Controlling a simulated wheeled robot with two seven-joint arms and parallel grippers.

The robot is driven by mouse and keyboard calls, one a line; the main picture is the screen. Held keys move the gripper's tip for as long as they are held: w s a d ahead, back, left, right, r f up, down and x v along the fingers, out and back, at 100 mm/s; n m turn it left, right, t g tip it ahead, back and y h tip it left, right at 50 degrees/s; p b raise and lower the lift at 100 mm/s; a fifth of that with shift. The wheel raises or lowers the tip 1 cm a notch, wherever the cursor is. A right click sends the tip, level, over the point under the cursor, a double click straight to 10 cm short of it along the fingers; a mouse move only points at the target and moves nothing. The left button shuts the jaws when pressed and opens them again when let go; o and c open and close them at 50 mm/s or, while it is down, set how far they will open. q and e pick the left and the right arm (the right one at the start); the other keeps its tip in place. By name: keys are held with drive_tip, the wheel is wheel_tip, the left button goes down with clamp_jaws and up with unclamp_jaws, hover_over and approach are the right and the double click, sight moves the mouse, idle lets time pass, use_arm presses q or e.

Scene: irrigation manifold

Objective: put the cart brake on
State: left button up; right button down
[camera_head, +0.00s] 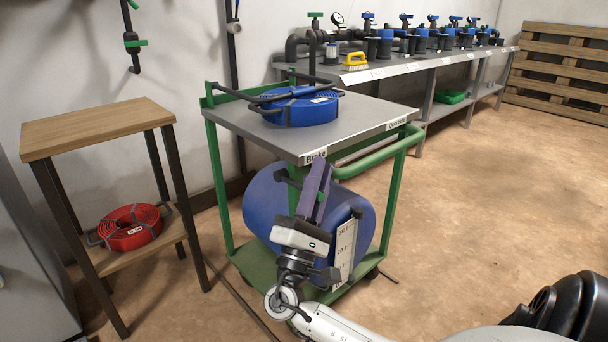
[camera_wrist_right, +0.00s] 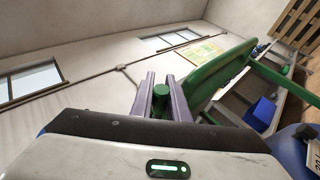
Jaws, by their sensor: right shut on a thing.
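The cart (camera_head: 250,120) has a green frame, a grey top and a "Brake" label (camera_head: 316,156) on its front edge. My right gripper (camera_head: 318,178) is just below that label, its purple fingers pointing up at the cart's front. It is shut on the brake lever, whose green end (camera_wrist_right: 160,94) shows between the two fingers in the right wrist view. In the head view the fingers hide most of the lever, so its angle cannot be told. My left gripper is not in view.
A blue hose coil (camera_head: 300,108) lies on the cart top, and a blue tank (camera_head: 262,208) sits on its lower shelf. A wooden stand (camera_head: 95,128) with a red hose coil (camera_head: 130,228) is at left. Floor to the right (camera_head: 480,190) is clear.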

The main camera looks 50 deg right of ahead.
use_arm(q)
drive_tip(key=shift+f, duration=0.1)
use_arm(e)
drive_tip(key=shift+f, duration=0.55)
drive_tip(key=c, duration=1.8)
unclamp_jaws()
drive_tip(key=shift+o, duration=0.4)
drive_tip(key=shift+d+r, duration=0.1)
drive_tip(key=shift+r, duration=0.1)
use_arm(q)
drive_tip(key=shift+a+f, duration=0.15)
use_arm(e)
drive_tip(key=v, duration=1)
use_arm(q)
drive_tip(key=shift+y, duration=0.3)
use_arm(e)
drive_tip(key=shift+f, duration=0.1)
